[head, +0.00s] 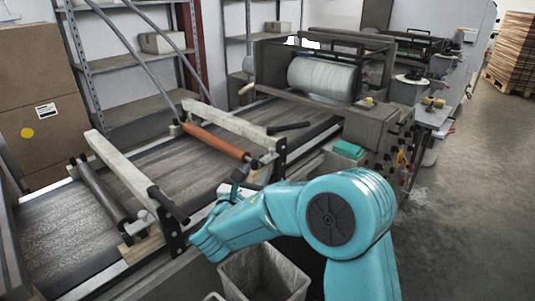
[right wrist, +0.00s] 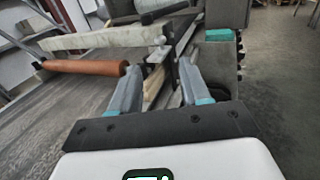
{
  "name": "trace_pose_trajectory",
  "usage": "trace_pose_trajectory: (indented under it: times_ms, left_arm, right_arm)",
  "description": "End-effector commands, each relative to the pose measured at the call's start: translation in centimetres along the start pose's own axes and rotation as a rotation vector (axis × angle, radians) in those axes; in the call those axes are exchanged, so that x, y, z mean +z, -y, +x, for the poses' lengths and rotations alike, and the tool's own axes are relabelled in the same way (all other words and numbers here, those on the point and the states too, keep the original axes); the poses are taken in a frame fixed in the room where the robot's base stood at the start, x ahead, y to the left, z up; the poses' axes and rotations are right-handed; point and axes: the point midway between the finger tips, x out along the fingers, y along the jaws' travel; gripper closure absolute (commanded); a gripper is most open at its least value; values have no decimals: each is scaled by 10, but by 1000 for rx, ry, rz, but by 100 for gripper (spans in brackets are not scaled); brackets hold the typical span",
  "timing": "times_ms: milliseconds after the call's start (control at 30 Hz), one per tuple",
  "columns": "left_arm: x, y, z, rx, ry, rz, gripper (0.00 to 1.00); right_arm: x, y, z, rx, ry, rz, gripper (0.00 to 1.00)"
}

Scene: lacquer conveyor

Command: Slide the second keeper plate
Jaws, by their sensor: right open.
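An orange-red roller (head: 215,140) lies across the conveyor under a pale crossbar, and it also shows in the right wrist view (right wrist: 85,67). At its near end is a small pale metal fitting (head: 262,150), perhaps a keeper plate; it also shows in the right wrist view (right wrist: 157,53). A second, dark roller (head: 102,195) nearer the left has a similar fitting (head: 143,222) at its near end. My right gripper (head: 240,173) is open and empty beside the conveyor's near edge, close to the orange roller's near end. In the right wrist view its two fingers (right wrist: 158,85) stand apart below that fitting. My left gripper is not in view.
A grey bin (head: 262,273) stands below my right arm. A machine with a large pale roll (head: 322,78) stands at the conveyor's far end. A teal block (head: 348,149) lies nearby. Shelves and cardboard boxes (head: 40,100) stand behind. The floor at right is clear.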

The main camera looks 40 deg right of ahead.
Motion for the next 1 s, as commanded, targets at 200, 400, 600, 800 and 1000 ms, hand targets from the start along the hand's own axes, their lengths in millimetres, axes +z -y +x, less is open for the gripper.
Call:
trace_pose_trajectory:
  times_ms: [200, 400, 600, 800, 1000]
  left_arm:
    - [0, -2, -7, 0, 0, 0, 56]
    - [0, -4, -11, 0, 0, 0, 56]
    - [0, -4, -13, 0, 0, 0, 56]
    - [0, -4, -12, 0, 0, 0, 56]
    - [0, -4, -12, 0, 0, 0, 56]
  right_arm:
    - [0, 1, 55, -5, -1, 0, 53]
    - [0, 0, 92, -3, -1, 1, 53]
    - [0, -2, 108, 0, -1, 1, 53]
    - [-1, -2, 110, 1, -2, 1, 53]
    - [-1, -2, 110, 0, -2, 1, 86]
